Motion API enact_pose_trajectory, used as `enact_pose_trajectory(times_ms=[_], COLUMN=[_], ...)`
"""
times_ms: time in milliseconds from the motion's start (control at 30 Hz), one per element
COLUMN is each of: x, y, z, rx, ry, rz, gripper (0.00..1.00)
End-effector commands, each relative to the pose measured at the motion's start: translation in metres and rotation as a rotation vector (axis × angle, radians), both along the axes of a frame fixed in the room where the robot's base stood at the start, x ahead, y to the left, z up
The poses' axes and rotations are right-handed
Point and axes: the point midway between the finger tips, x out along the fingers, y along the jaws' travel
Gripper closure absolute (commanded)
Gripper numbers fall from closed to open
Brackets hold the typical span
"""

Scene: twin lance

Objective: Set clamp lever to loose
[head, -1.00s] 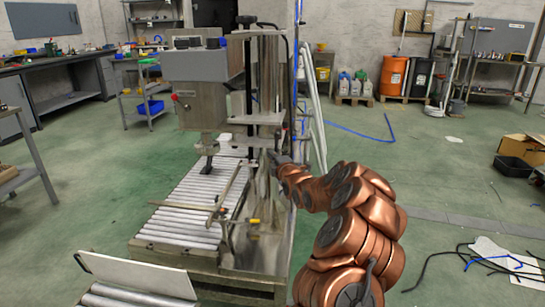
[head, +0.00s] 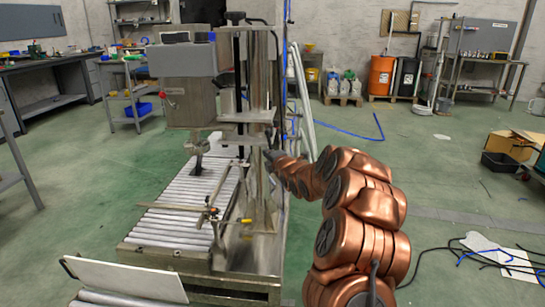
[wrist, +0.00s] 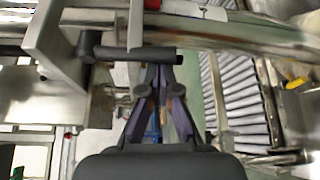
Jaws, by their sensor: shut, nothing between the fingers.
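In the wrist view, a dark, round-barred lever (wrist: 135,53) lies across the picture just ahead of my gripper (wrist: 156,72). It joins a dark pivot at its left end and looks like the clamp lever. My fingers are together and empty, with their tips close to the bar; I cannot tell whether they touch it. In the head view, my gripper (head: 268,156) is beside the metal column (head: 259,85) of the machine. The lever cannot be made out clearly there.
The machine's grey head (head: 185,60) hangs over a roller conveyor (head: 180,215). A thin rod with a yellow end (head: 245,221) sticks out low by the column. A pale panel (head: 125,280) stands in front. Black cables (head: 470,250) lie on the floor at right.

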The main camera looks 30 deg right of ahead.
Motion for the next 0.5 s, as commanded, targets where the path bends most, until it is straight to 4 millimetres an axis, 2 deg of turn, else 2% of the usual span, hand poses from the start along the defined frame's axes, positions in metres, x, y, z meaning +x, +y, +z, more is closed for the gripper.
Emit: enact_pose_trajectory(times_ms=[333, 500], x=[-0.0028, -0.0059], y=[0.0021, -0.0013], z=[0.0031, 0.0053], rx=[-0.140, -0.272], ry=[0.102, 0.202], rz=[0.015, 0.017], gripper=[1.00, 1.00])
